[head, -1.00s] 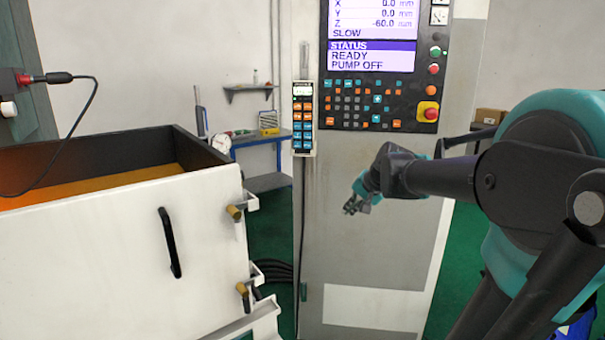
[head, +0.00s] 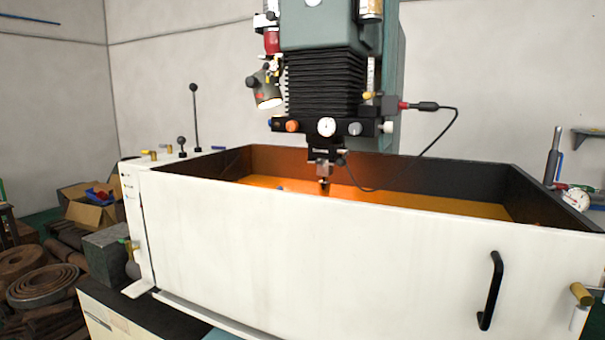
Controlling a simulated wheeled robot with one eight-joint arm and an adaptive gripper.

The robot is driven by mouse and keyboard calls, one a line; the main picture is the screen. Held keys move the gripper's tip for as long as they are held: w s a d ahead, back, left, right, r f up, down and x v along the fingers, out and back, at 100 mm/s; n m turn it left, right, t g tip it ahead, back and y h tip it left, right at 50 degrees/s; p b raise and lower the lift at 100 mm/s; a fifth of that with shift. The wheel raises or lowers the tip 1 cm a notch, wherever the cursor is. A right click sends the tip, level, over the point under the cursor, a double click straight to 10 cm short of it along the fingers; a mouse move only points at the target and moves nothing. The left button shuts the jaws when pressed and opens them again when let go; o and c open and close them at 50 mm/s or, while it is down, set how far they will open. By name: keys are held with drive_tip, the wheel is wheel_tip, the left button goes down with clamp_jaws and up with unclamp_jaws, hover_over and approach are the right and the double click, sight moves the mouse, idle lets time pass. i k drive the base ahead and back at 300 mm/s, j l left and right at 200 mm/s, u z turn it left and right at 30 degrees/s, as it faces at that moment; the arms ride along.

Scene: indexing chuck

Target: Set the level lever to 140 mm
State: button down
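Two dark levers with round black knobs stand at the left end of the white machine tank (head: 350,245) in the head view. The tall lever (head: 195,120) rises well above the tank top. The short lever (head: 182,148) stands just left of it. Both look upright. I cannot tell which one is the level lever, and no scale or mm marks are readable. The tank holds orange liquid (head: 380,200). My gripper is not in view now.
The machine head (head: 325,85) hangs over the tank, with a cable looping to its right. A black handle (head: 490,290) and a brass latch (head: 581,294) are at the tank's front right. Boxes (head: 92,205) and coiled material (head: 42,285) clutter the floor at left.

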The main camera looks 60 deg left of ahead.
sight(192, 87)
drive_tip(key=u, duration=1.45)
drive_tip(key=i+j+u, duration=0.2)
drive_tip(key=u, duration=0.2)
drive_tip(key=i+j+u, duration=0.2)
drive_tip(key=u, duration=0.25)
drive_tip(key=i+u, duration=0.25)
drive_tip(key=u, duration=0.15)
drive_tip(key=i+j, duration=0.15)
drive_tip(key=j, duration=0.25)
drive_tip(key=i+j, duration=0.1)
drive_tip(key=j, duration=0.3)
drive_tip(key=i+j, duration=0.15)
drive_tip(key=j, duration=0.3)
drive_tip(key=i+j, duration=0.1)
drive_tip(key=j, duration=0.3)
drive_tip(key=u, duration=0.05)
